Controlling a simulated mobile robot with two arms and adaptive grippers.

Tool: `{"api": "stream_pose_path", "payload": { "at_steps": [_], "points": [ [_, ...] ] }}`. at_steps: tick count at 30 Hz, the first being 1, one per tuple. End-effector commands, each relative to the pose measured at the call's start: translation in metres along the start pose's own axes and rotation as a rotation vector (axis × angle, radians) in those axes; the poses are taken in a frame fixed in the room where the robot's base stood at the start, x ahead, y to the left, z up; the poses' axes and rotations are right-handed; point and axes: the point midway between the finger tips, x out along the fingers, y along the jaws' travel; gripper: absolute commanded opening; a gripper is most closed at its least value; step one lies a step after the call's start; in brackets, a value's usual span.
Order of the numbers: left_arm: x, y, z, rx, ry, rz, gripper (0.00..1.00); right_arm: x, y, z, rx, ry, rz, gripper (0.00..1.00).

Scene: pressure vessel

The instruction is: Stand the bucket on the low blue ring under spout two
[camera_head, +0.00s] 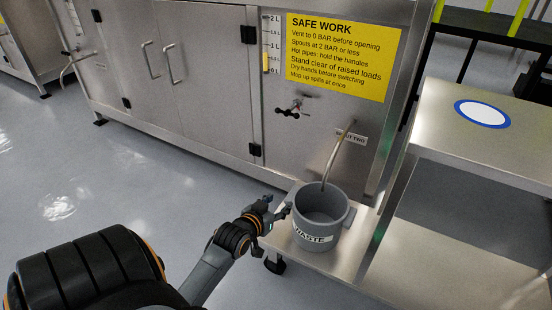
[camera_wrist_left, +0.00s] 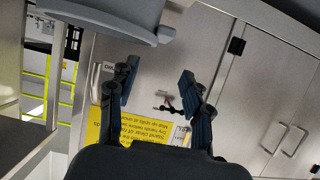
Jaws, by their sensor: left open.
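The grey bucket (camera_head: 318,222) with a WASTE label stands upright on a low metal shelf (camera_head: 285,240). The curved pipe of spout two (camera_head: 332,155) ends over its open mouth. No low blue ring shows; I cannot tell whether one lies under the bucket. My left gripper (camera_head: 282,209) is at the bucket's left side, close to its side handle; I cannot tell whether they touch. In the left wrist view the gripper (camera_wrist_left: 159,84) has its fingers apart with nothing between them, and part of the bucket (camera_wrist_left: 120,20) shows beyond them at the top.
A higher metal bench (camera_head: 450,140) on the right carries a white disc with a blue rim (camera_head: 482,113). The steel cabinet (camera_head: 205,80) behind has a black valve handle (camera_head: 292,109), a yellow safety sign (camera_head: 345,55) and a level gauge (camera_head: 265,45). Open floor lies left.

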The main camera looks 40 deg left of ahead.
Motion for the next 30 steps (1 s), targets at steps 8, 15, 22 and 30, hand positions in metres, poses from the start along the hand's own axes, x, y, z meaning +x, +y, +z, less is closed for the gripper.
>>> {"api": "stream_pose_path", "payload": {
  "at_steps": [8,15,22,30],
  "points": [
    [-0.006,0.004,-0.004,0.002,0.014,0.006,0.49,0.0,0.001,0.009,-0.003,-0.049,0.001,0.41],
    [-0.048,0.104,-0.095,0.05,0.363,0.178,0.49,0.0,0.001,0.009,-0.003,-0.048,0.001,0.41],
    [-0.183,0.213,-0.209,-0.014,0.89,0.418,0.49,0.0,0.001,0.008,-0.003,-0.047,0.001,0.41],
    [-0.289,0.238,-0.259,-0.123,1.205,0.532,0.49,0.0,0.001,0.008,-0.003,-0.046,0.001,0.41]
  ]
}}
